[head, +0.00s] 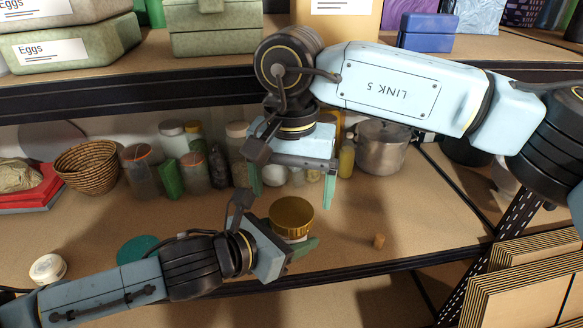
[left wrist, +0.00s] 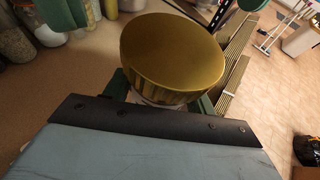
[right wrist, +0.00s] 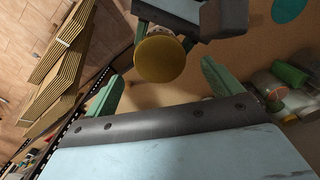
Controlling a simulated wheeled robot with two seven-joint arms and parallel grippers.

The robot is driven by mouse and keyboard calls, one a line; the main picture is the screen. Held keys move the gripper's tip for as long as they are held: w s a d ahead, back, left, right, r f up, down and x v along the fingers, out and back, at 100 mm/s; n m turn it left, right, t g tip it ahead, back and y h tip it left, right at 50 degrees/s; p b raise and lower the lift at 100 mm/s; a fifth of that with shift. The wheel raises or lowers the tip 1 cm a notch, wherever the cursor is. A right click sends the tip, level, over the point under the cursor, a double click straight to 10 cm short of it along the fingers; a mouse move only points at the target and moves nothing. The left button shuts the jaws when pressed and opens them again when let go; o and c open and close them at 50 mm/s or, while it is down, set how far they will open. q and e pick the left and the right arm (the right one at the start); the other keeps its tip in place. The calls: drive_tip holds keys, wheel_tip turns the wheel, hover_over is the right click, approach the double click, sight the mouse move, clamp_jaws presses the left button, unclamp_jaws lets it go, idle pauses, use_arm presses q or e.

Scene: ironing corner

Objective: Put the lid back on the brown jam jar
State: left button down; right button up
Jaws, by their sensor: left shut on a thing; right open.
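A round gold lid (head: 291,214) sits on top of a jar (head: 293,238), of which only a pale strip shows under the rim. The lid also shows large in the left wrist view (left wrist: 172,52) and between my fingers in the right wrist view (right wrist: 160,59). My left gripper (head: 290,246) is shut on the jar below the lid, near the shelf's front. The jar's brown contents are hidden, and I cannot tell whether the lid is fully seated. My right gripper (head: 293,190) is open and empty above the lid, fingers apart and pointing down, not touching it.
A teal disc (head: 137,250) and a white-lidded jar (head: 47,268) are at the left. A wicker basket (head: 88,168), several jars and a metal pot (head: 380,148) stand behind. The upper shelf edge (head: 130,96) runs above.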

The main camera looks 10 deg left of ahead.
sight(291, 211)
drive_tip(key=shift+f, duration=2)
drive_tip(key=shift+c, duration=0.2)
drive_tip(key=c, duration=1)
drive_tip(key=m, duration=1.3)
drive_tip(key=o, duration=1.1)
